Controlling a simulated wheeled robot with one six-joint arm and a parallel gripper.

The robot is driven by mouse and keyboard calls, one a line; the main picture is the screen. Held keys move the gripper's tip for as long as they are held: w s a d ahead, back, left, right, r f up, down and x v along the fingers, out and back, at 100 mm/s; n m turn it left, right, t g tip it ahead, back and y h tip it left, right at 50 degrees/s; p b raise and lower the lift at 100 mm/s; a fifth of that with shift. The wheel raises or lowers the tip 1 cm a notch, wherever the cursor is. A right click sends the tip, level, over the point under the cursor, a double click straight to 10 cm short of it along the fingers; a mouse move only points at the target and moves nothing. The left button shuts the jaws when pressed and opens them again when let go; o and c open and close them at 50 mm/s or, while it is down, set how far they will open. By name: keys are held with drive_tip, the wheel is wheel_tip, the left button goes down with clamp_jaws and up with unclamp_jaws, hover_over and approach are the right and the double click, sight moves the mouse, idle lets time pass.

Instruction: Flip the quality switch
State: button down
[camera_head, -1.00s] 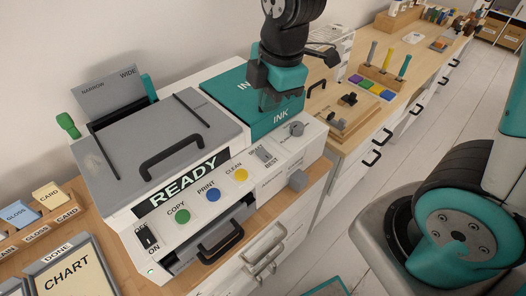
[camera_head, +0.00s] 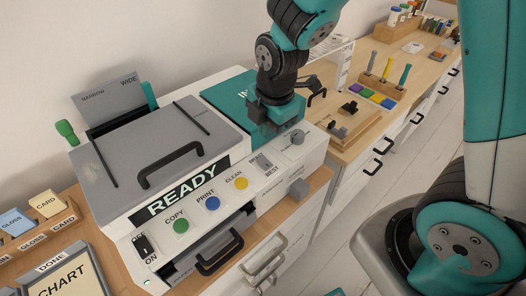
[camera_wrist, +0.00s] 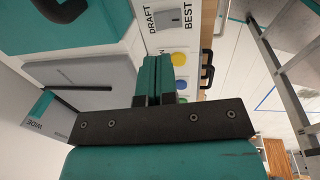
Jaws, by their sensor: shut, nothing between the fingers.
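The quality switch (camera_head: 265,161) is a small grey rocker between the DRAFT and BEST labels on the printer's sloped front panel, right of the yellow CLEAN button. In the wrist view the switch (camera_wrist: 174,18) is a grey plate at the top, beyond my fingertips; which side is pressed is too small to tell. My gripper (camera_head: 266,132) is shut and empty, pointing down above the panel's upper edge, just behind the switch. In the wrist view my closed fingers (camera_wrist: 158,62) lie below the switch in the picture, with a gap between them.
The teal INK cover (camera_head: 235,95) is close behind my gripper.

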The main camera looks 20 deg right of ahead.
sight(266, 162)
drive_tip(key=f, duration=0.3)
drive_tip(key=w+f, duration=0.1)
drive_tip(key=f, duration=0.5)
drive_tip(key=shift+w+a+p, duration=0.15)
drive_tip(key=shift+a+p, duration=0.1)
drive_tip(key=shift+p, duration=0.1)
drive_tip(key=shift+f+g, duration=0.2)
drive_tip(key=shift+g, duration=0.1)
drive_tip(key=shift+s+d+r+p, duration=0.15)
drive_tip(key=shift+s+d+p, duration=0.15)
drive_tip(key=shift+s, duration=0.4)
